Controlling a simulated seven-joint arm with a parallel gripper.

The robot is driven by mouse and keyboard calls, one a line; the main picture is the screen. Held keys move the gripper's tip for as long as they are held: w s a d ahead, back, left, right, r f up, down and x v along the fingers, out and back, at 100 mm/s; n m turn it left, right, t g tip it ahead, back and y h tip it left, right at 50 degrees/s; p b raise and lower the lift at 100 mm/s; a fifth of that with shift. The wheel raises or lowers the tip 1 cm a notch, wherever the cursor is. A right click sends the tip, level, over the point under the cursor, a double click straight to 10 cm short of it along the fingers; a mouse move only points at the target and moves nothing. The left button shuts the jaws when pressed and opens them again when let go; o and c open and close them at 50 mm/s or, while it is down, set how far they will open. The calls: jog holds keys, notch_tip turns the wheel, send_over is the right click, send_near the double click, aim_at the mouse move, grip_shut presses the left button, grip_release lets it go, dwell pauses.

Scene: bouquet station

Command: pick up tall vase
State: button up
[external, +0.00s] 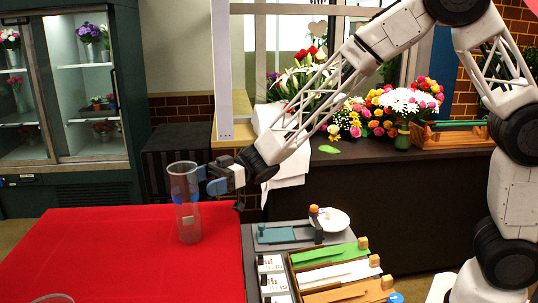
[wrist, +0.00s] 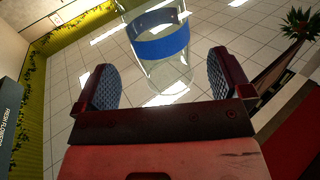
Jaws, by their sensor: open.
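The tall vase (external: 187,222) is a clear glass cylinder with a blue band, standing upright on the red table at its back right. My gripper (external: 207,180) is level with the vase's upper part, on its right side, with its blue finger pads pointing at the vase. In the wrist view the vase (wrist: 160,45) shows ahead between the open fingers of my gripper (wrist: 164,75), with clear space on both sides. I cannot tell how far the fingertips reach around the glass.
The red table top (external: 120,255) is mostly clear. Another glass rim (external: 53,298) shows at its front edge. To the right is a tray (external: 330,275) with green, white and orange pieces, and a white bowl (external: 331,220). Flower bouquets (external: 385,112) stand on the dark counter behind.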

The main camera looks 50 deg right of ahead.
aim_at(188, 187)
jog(key=shift+a, duration=0.35)
jog(key=shift+x, duration=2.6)
jog(key=c, duration=1.8)
jog(key=shift+o, duration=0.2)
